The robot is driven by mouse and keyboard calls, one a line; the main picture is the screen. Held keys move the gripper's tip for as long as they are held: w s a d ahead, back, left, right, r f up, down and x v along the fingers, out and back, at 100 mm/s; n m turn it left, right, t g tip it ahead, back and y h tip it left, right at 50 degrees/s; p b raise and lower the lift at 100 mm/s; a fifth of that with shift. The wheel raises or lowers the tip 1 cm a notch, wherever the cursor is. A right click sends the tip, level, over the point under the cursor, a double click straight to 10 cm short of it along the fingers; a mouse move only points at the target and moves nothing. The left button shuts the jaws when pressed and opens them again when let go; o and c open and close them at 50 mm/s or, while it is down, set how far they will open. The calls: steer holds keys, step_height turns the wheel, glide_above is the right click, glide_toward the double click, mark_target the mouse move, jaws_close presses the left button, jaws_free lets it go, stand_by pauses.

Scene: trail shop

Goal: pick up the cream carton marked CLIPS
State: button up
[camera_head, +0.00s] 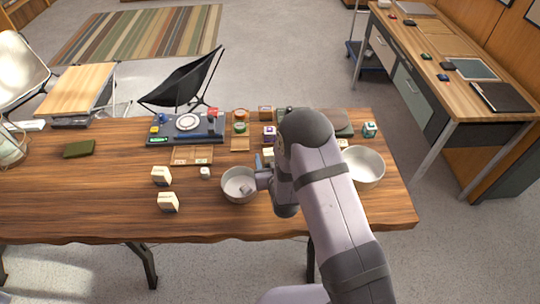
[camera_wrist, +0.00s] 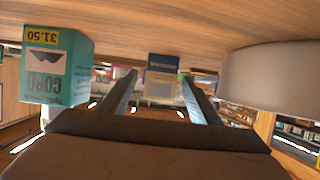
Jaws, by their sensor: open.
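In the wrist view, which is upside down, a cream carton (camera_wrist: 161,82) with a blue band stands beyond and between my fingertips. Its print is too small to read, so I cannot tell if it says CLIPS. My gripper (camera_wrist: 158,78) is open with nothing between its fingers. In the head view my gripper (camera_head: 262,178) is low over the table beside the small grey bowl (camera_head: 232,193), partly hidden by my arm. Cream cartons stand at the left (camera_head: 161,175) and nearer the front (camera_head: 168,202); another pale one (camera_head: 268,153) is partly hidden behind my arm. Their words are unreadable here.
A teal CORD box (camera_wrist: 60,70) stands at the left of the wrist view, a pale bowl (camera_wrist: 265,75) at the right. A larger bowl (camera_head: 363,166) sits right of my arm. A dark tray (camera_head: 188,128) lies at the table's back. The front left of the table is clear.

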mark_target(270, 151)
steer(key=shift+x, duration=0.8)
steer(key=shift+c, duration=0.3)
steer(key=c, duration=1.1)
steer(key=shift+r, duration=0.25)
steer(key=shift+r+b, duration=0.75)
steer(key=shift+r, duration=4.05)
